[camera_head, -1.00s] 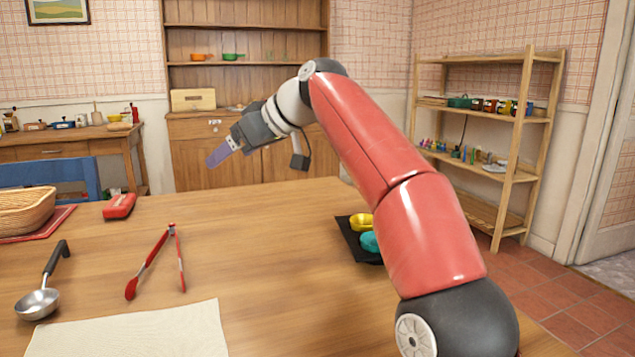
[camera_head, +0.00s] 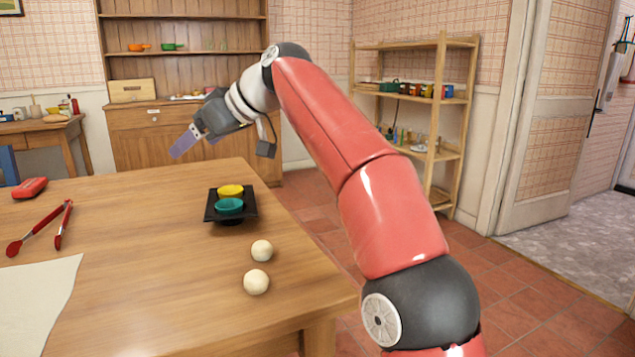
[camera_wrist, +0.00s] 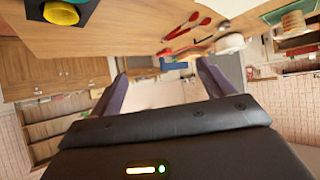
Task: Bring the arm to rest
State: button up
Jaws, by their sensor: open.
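My gripper (camera_head: 183,143) is raised in the air above the far part of the wooden table (camera_head: 150,260), pointing left and slightly down. In the wrist view its two purple fingers (camera_wrist: 160,85) are spread apart with nothing between them. My red arm reaches from the lower right of the head view up to a bent elbow and then down to the gripper. The gripper touches nothing that I can see.
A black tray (camera_head: 248,213) holds a yellow bowl (camera_head: 231,190) and a teal bowl (camera_head: 229,206). Two pale balls (camera_head: 257,282) lie near the table's right edge. Red tongs (camera_head: 40,228) lie at left. A wooden shelf (camera_head: 440,130) stands behind; tiled floor is open at right.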

jog(key=s+d+f+m+t+h, duration=0.1)
jog(key=s+d+f+m+h, duration=0.45)
jog(key=d, duration=0.55)
jog(key=s+d+f+m+t+h, duration=0.1)
jog(key=s+d+f+m+h, duration=0.15)
jog(key=s+d+f, duration=0.75)
jog(key=s+d+f+m+h, duration=0.2)
jog(key=s+d+f+m, duration=0.4)
jog(key=s+d+f, duration=0.7)
jog(key=shift+s+d+f+h, duration=0.2)
jog(key=shift+d+f+h, duration=0.1)
jog(key=shift+d+f, duration=0.6)
